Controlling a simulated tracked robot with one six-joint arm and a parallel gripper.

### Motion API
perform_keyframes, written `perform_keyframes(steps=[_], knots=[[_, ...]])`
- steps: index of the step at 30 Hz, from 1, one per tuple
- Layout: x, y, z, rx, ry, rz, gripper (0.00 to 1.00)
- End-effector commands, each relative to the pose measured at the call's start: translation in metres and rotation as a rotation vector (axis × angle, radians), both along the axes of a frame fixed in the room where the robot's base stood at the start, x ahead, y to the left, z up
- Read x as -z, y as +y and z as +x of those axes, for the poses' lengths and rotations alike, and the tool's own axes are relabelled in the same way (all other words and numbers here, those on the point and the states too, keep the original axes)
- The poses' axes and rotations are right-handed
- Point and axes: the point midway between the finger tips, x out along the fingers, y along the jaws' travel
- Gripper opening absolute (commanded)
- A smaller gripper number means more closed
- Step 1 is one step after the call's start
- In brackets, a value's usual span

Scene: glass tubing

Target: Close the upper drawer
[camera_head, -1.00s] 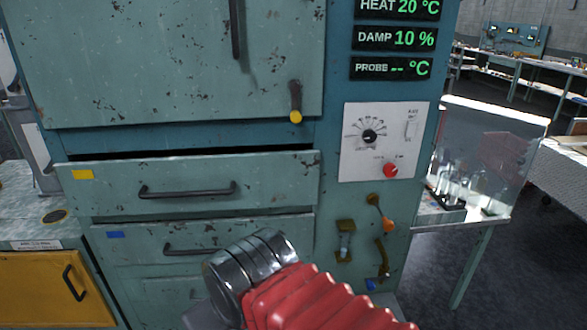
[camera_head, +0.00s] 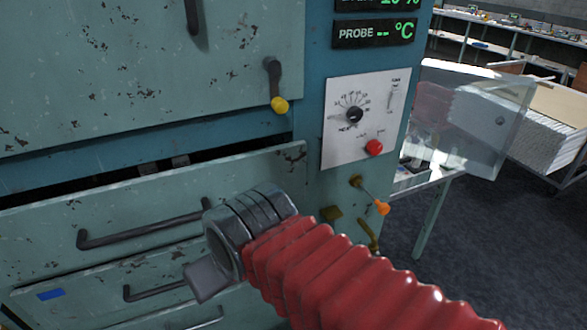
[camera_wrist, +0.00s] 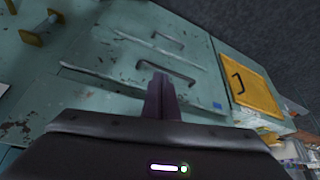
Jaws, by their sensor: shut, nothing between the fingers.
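The upper drawer (camera_head: 245,170) is a worn teal front with a dark bar handle (camera_head: 150,225). It stands partly out of the cabinet, with a dark gap above its front edge. My gripper (camera_head: 207,283) is in front of the drawers at the lower middle of the head view, with its tips small and partly hidden by my wrist. In the wrist view the fingers of my gripper (camera_wrist: 161,98) are together and empty, pointing at the drawer fronts. I cannot tell whether they touch a front. The lower drawer's handle (camera_wrist: 170,73) shows just beyond them.
A lever with a yellow knob (camera_head: 280,105) hangs above the drawer. A dial panel (camera_head: 362,118) with a red button and an orange-tipped lever (camera_head: 380,207) are to the right. A table with a clear screen (camera_head: 485,120) stands further right.

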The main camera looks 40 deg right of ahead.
Motion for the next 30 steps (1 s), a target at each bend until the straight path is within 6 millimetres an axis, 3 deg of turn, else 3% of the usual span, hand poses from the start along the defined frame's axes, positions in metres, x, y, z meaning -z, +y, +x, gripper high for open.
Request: perform_keyframes(steps=[18,23,30], knots=[[-0.004,-0.005,0.004,-0.010,0.005,-0.010,0.00],[-0.012,-0.027,0.015,-0.053,0.025,-0.041,0.00],[-0.031,-0.075,0.040,-0.160,0.061,-0.109,0.00]])
